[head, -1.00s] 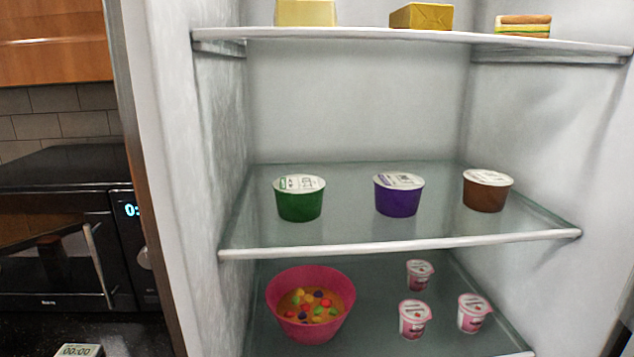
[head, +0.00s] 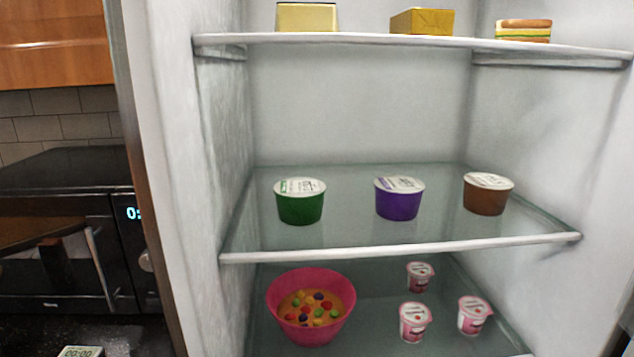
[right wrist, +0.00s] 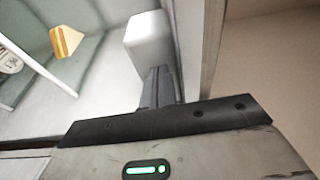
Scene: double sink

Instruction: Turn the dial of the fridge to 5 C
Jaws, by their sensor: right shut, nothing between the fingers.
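The open fridge (head: 350,100) fills most of the head view. I see no dial or temperature marking in the head view. In the right wrist view, my right gripper (right wrist: 158,78) is shut and empty, its fingers together. The fingertips are in front of a white block (right wrist: 150,38) on the fridge's pale inner wall. I cannot tell whether they touch it, and no dial face or numbers can be read there. My left gripper is not in view.
Fridge shelves hold a sandwich (head: 523,31), yellow blocks, green (head: 300,205), purple (head: 399,202) and brown (head: 487,197) cups, a pink bowl (head: 310,305) and small pink cups. A black microwave (head: 60,230) stands left. The fridge wall edge (right wrist: 205,50) is close beside my right gripper.

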